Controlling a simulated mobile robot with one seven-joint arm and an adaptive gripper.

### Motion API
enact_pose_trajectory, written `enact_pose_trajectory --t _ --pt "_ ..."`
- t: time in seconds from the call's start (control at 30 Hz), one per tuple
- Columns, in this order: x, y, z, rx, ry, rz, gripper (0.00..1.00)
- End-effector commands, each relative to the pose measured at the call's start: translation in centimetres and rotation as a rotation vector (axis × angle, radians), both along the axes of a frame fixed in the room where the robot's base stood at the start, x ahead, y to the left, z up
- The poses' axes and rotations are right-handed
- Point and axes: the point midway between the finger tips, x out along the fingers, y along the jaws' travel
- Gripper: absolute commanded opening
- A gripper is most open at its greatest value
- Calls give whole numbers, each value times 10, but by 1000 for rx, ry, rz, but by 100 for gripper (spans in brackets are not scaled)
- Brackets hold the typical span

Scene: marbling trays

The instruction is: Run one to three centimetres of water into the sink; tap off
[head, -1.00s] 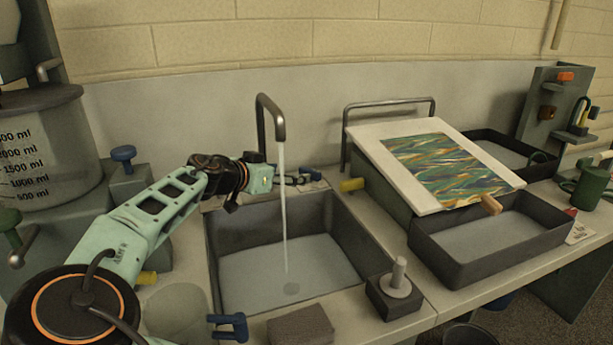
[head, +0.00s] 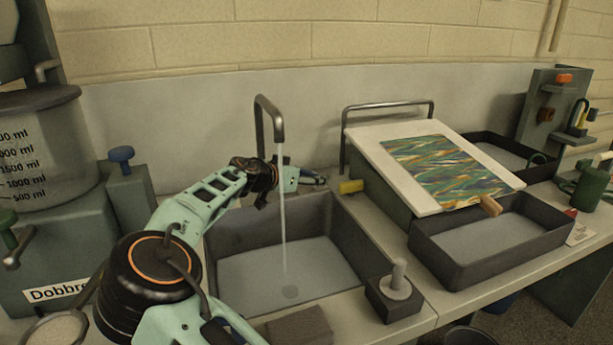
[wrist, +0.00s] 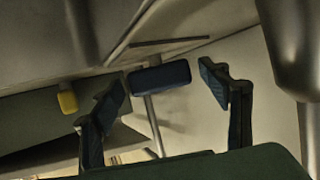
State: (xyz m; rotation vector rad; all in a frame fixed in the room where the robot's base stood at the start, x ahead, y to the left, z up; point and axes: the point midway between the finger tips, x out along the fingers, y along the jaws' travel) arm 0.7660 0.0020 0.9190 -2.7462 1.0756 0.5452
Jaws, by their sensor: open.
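The tap (head: 268,112) stands at the back of the sink (head: 345,228), and a thin stream of water (head: 284,225) runs from its spout. The drain shows as a round spot on the sink's pale floor; I cannot tell the water's depth. My gripper (head: 313,178) is behind the stream, right of the tap, near the back rim. In the wrist view, its two fingers (wrist: 165,85) are spread apart. A blue lever (wrist: 160,75) on a metal stem shows between them, with gaps on both sides. The metal spout (wrist: 290,50) is at the right there.
A yellow knob (head: 351,186) is just right of my gripper, beside the sloped board (head: 365,130). A grey block with a peg (head: 395,290) stands at the sink's front right corner. A dark tray (head: 480,268) is further right. A brown block (head: 298,325) lies in front.

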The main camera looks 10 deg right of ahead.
Motion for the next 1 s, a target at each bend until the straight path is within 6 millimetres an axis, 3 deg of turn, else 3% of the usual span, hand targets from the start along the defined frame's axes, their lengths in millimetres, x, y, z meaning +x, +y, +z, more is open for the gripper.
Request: enact_pose_trajectory --t 0.07,0.47,1.0 --pt "0 0 0 0 0 0 70" --pt "0 0 0 0 0 0 28" --pt "-3 -2 -5 6 -1 148 28"
